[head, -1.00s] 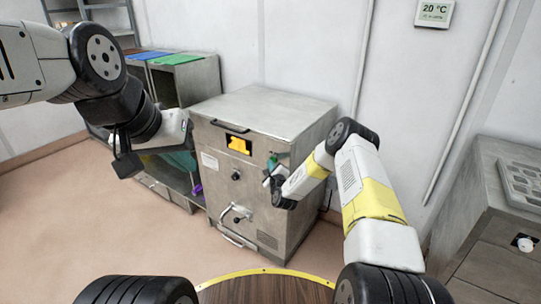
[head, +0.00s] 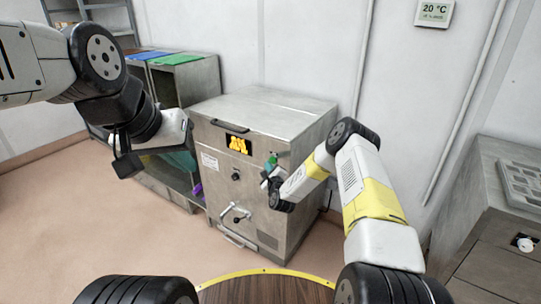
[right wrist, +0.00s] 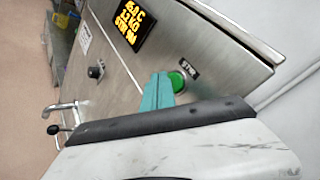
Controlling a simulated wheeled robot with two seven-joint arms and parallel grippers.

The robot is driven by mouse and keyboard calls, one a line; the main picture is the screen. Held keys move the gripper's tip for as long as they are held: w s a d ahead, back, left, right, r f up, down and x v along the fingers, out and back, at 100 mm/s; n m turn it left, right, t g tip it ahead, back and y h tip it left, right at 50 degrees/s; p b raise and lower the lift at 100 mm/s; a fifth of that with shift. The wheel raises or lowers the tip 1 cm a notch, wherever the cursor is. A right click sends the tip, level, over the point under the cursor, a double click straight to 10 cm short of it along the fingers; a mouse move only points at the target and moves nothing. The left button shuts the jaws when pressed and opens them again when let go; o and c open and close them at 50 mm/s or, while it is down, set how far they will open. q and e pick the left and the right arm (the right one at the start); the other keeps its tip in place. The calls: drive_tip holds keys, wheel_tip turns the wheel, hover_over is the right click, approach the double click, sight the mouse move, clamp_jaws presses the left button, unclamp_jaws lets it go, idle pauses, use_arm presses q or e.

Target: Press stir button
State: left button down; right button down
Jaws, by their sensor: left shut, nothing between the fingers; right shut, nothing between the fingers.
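The stir button is a green round button (right wrist: 178,80) on the front of a steel machine (head: 250,200), beside a small label that reads STIR. My right gripper (right wrist: 157,91) has its teal fingers together, with nothing between them. Its tips are right at the button's edge and overlap it in the right wrist view; I cannot tell if they press it. In the head view my right gripper (head: 270,170) is at the machine's right front. A black display (head: 239,144) with yellow text, including a STIR line, is near the top. My left gripper (head: 180,130) is left of the machine, fingers unclear.
Below the display are a black knob (head: 236,175) and a metal lever handle (head: 237,212). A steel shelf unit (head: 182,85) stands at the left. A grey cabinet (head: 480,210) is at the right. The floor at left is clear.

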drive_tip(key=s+a, duration=0.1)
drive_tip(key=s, duration=0.1)
drive_tip(key=s+a, duration=0.2)
idle(0.4)
idle(0.4)
drive_tip(key=s+d+r+n+g+y, duration=0.1)
drive_tip(key=s+r+n+g, duration=0.15)
drive_tip(key=r+n, duration=0.7)
drive_tip(key=s+d+r+n+g+y, duration=0.1)
drive_tip(key=s+d+r+n+g, duration=0.2)
drive_tip(key=r, duration=1.1)
drive_tip(key=s+d+r+n+g+h, duration=0.1)
drive_tip(key=s+d+r+n, duration=0.15)
drive_tip(key=s+r, duration=0.2)
drive_tip(key=s+d+r+n+h, duration=0.1)
drive_tip(key=s+r+n, duration=0.2)
drive_tip(key=s+r, duration=0.15)
drive_tip(key=s+d+r+n+g, duration=0.1)
drive_tip(key=s+d+n, duration=0.1)
drive_tip(key=s, duration=0.8)
drive_tip(key=s+d+r+n+g, duration=0.1)
drive_tip(key=s+d+n+g, duration=0.1)
drive_tip(key=s, duration=0.8)
drive_tip(key=s+d+r+n+g, duration=0.1)
drive_tip(key=s+d+n, duration=0.1)
drive_tip(key=s, duration=0.8)
drive_tip(key=shift+s+d+n+h, duration=0.35)
drive_tip(key=shift+d+n+h, duration=0.05)
drive_tip(key=shift+d, duration=0.15)
